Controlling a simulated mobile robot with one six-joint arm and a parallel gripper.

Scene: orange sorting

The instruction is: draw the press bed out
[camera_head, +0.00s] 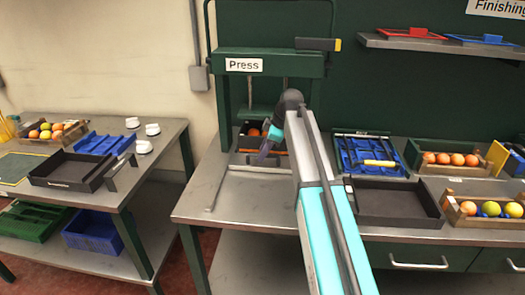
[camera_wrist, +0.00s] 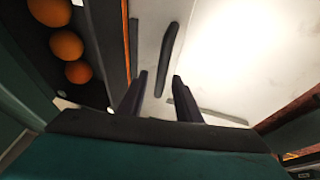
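The green press (camera_head: 268,62), marked "Press", stands at the back of the middle bench. Low in its frame sits the press bed (camera_head: 258,160), partly hidden by my arm, with a dark crate of oranges (camera_head: 254,130) on it. In the wrist view the oranges (camera_wrist: 67,45) lie in a dark crate at upper left. My gripper (camera_head: 266,150) is at the front of the bed. In the wrist view its two dark fingers (camera_wrist: 160,76) are apart. A dark bar (camera_wrist: 169,45), possibly the bed's handle, reaches between them; I cannot tell whether they touch it.
A blue tool tray (camera_head: 368,152), an empty black tray (camera_head: 393,202) and crates of fruit (camera_head: 450,160) stand right of the press. The left bench (camera_head: 130,190) holds another black tray (camera_head: 82,172) and white cups. The bench top (camera_head: 235,205) before the press is mostly clear.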

